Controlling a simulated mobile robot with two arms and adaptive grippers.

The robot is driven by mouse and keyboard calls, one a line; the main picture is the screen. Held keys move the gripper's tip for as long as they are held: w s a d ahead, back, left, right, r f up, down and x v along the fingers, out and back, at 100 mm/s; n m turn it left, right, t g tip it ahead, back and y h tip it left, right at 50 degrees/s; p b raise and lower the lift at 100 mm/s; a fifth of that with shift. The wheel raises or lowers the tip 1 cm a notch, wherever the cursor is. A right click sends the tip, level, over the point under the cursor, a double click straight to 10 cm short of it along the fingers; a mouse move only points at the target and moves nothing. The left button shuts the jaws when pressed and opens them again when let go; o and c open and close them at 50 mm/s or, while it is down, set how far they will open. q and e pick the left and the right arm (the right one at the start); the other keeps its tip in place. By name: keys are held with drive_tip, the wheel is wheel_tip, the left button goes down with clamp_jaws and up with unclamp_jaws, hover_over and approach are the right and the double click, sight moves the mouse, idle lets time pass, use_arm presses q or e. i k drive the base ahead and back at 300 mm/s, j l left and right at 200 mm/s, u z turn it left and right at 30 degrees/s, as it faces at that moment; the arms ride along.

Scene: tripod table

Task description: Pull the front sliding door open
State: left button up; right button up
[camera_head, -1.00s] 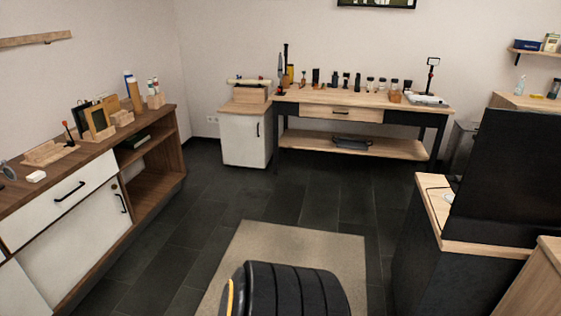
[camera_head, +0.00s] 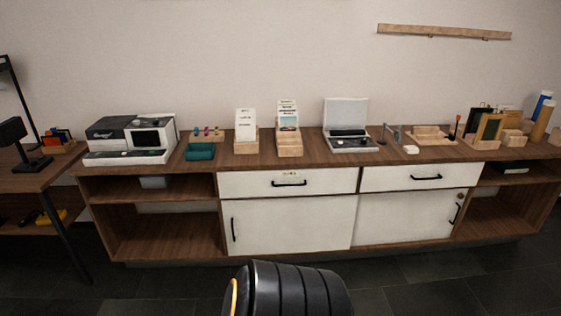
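A long brown wood sideboard (camera_head: 240,179) stands along the wall ahead. Its middle has two white sliding doors side by side. The left door (camera_head: 295,225) has a dark upright handle (camera_head: 233,229) near its left edge. The right door (camera_head: 400,219) has a dark handle (camera_head: 455,214) near its right edge, with a small round lock above it. Both doors look shut, meeting near the middle; the left one seems to lie in front, though the overlap is hard to tell. Neither of my grippers is in view.
Two white drawers (camera_head: 320,183) sit above the doors. Open shelves flank them. A white machine (camera_head: 130,140), card holders, a laptop-like device (camera_head: 347,130) and wooden trays stand on top. A dark-legged table (camera_head: 40,180) is at left. Dark floor (camera_head: 420,285) lies in front.

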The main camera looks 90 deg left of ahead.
sight(307, 223)
drive_tip(key=u, duration=2.75)
